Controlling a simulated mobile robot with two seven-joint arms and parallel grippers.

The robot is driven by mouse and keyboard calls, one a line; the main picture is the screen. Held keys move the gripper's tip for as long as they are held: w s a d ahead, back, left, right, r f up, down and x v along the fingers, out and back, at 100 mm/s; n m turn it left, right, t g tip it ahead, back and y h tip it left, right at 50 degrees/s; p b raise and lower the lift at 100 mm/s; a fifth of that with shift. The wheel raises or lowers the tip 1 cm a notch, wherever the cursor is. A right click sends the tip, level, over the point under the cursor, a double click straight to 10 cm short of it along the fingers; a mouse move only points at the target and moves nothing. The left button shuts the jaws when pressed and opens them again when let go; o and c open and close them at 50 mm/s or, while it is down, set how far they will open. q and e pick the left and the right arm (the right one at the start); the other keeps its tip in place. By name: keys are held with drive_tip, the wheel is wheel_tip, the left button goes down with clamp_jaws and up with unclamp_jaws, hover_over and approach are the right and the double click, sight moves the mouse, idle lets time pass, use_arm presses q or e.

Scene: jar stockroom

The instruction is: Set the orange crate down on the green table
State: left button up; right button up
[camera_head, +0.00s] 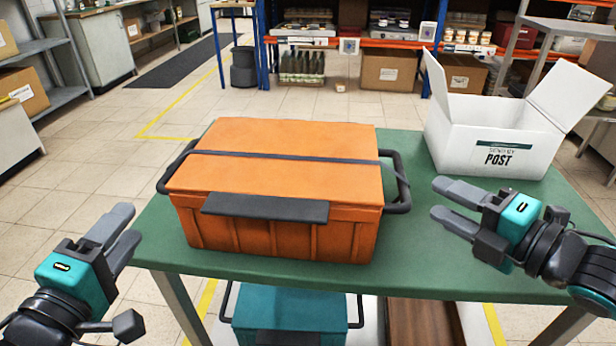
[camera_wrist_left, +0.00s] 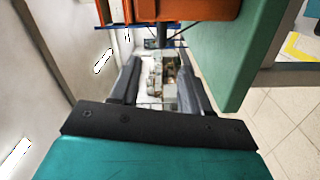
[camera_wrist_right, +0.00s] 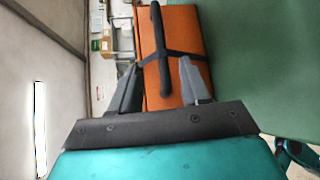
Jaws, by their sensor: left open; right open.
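The orange crate (camera_head: 278,190) stands on the green table (camera_head: 420,265), lid closed, with a dark strap across the lid and a dark handle on each side. It also shows in the left wrist view (camera_wrist_left: 215,10) and the right wrist view (camera_wrist_right: 185,38). My left gripper (camera_head: 122,228) is open and empty, left of the crate and apart from its left handle (camera_head: 172,172). My right gripper (camera_head: 437,200) is open and empty, right of the crate and apart from its right handle (camera_head: 398,185).
An open white box (camera_head: 485,140) marked POST stands at the table's back right. A teal crate (camera_head: 290,312) and a brown board or box (camera_head: 425,322) are below the table. Shelves with jars and cartons (camera_head: 388,68) stand behind. Tiled floor lies free to the left.

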drive_tip(key=shift+v, duration=1.5)
